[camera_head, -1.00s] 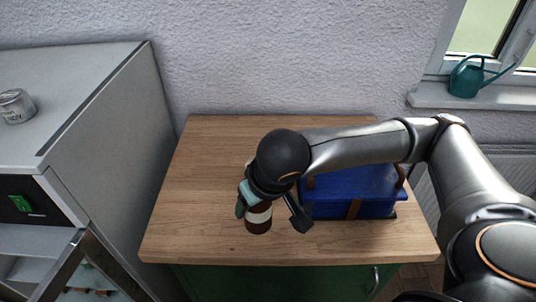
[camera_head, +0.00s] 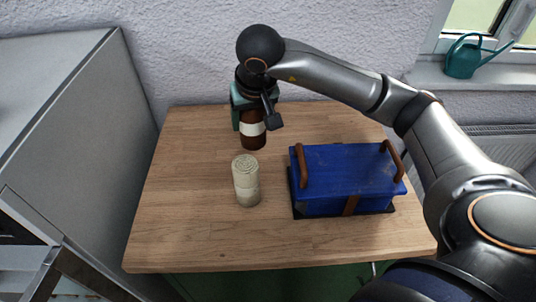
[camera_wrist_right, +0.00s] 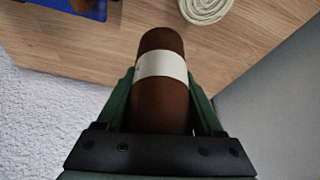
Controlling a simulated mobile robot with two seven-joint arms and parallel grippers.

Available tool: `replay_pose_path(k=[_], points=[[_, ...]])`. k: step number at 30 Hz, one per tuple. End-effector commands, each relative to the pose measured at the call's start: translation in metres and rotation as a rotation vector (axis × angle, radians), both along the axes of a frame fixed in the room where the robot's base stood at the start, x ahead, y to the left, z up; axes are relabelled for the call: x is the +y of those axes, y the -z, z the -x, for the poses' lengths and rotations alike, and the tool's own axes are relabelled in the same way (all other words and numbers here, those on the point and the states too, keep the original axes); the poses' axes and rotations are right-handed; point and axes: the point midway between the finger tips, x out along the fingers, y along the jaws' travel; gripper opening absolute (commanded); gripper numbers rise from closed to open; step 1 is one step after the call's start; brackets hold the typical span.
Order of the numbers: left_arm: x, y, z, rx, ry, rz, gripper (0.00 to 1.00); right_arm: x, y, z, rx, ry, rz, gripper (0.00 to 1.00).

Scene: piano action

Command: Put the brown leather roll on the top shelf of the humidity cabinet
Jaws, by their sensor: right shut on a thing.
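The brown leather roll (camera_head: 253,138) with a white band is held upright in my right gripper (camera_head: 251,106). In the right wrist view the roll (camera_wrist_right: 162,100) sits between the two green fingers of the gripper (camera_wrist_right: 163,105), which is shut on it. In the head view the roll appears raised over the back of the wooden table top; the exact gap cannot be told. The humidity cabinet (camera_head: 90,110) stands at the left, its grey side facing the table. Its shelves are mostly outside the head view, with a light interior part low at the left edge. My left gripper is not in view.
A cream roll (camera_head: 246,182) stands upright on the wooden table (camera_head: 190,225). A blue box (camera_head: 345,175) with brown handles sits right of it. A teal watering can (camera_head: 466,58) stands on the windowsill. The table's left and front areas are clear.

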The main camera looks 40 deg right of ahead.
Motion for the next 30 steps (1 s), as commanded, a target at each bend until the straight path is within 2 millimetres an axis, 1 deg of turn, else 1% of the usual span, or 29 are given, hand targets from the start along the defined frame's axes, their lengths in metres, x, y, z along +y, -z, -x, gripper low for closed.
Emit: replay_pose_path(k=[1,2,5,9,12,17,24,30], points=[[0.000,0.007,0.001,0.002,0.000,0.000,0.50,-0.001,0.010,-0.001,0.001,0.004,-0.001,0.08],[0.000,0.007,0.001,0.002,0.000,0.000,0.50,-0.001,0.013,-0.001,0.001,0.006,-0.002,0.08],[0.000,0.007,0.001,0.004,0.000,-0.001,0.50,-0.002,0.027,-0.001,0.005,0.009,-0.002,0.08],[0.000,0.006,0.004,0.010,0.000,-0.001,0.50,-0.002,0.053,-0.001,0.007,0.009,-0.002,0.08],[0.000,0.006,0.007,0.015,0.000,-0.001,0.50,-0.002,0.067,-0.001,0.003,0.009,-0.001,0.08],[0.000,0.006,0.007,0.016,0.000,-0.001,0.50,-0.002,0.079,-0.002,0.001,0.008,-0.001,0.08],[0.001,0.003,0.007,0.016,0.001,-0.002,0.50,-0.002,0.110,-0.001,0.003,0.009,-0.001,0.08],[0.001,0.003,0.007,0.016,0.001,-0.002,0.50,-0.002,0.113,-0.002,-0.002,0.008,-0.002,0.08]])
